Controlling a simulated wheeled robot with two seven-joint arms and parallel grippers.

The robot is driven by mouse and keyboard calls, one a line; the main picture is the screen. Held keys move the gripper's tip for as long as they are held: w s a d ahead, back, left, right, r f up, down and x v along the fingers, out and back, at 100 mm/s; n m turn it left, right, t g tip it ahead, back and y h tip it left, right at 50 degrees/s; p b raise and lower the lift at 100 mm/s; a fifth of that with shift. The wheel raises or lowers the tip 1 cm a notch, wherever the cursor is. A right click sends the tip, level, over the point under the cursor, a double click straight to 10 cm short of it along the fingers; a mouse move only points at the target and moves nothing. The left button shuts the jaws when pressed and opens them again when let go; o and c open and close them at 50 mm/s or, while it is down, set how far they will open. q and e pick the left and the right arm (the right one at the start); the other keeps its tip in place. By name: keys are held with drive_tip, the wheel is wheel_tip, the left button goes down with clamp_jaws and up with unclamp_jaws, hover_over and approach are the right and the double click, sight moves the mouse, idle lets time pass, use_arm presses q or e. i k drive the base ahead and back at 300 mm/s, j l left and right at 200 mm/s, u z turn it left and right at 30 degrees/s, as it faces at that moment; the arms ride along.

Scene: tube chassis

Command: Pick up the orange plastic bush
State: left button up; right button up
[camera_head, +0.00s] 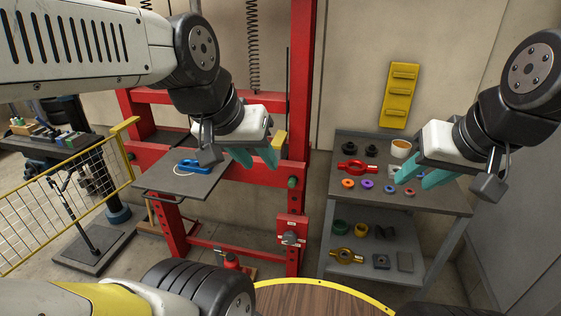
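The orange plastic bush (348,183) is a small ring lying on the top of the grey two-level cart (440,197), near its front left. It is the leftmost in a row of small coloured rings. My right gripper (413,181) is over the right part of the cart top, to the right of the bush. Its teal fingers are apart with nothing visible between them. My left gripper (259,162) is in front of the red press frame, well left of the cart. Its teal fingers are also apart and appear empty.
A purple ring (367,184), a blue ring (389,189) and a red ring (409,193) lie near the bush. A red clamp-like part (356,167) lies just behind it. A blue tool (194,167) rests on a dark plate. A red press frame (298,100) stands left of the cart.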

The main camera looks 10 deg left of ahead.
sight(347, 183)
drive_tip(key=u, duration=1.2)
drive_tip(key=z, duration=1.4)
drive_tip(key=i+l+u, duration=0.1)
drive_tip(key=u, duration=0.25)
drive_tip(key=i+l+u, duration=0.2)
drive_tip(key=u, duration=0.15)
drive_tip(key=i+l, duration=0.05)
drive_tip(key=i, duration=0.05)
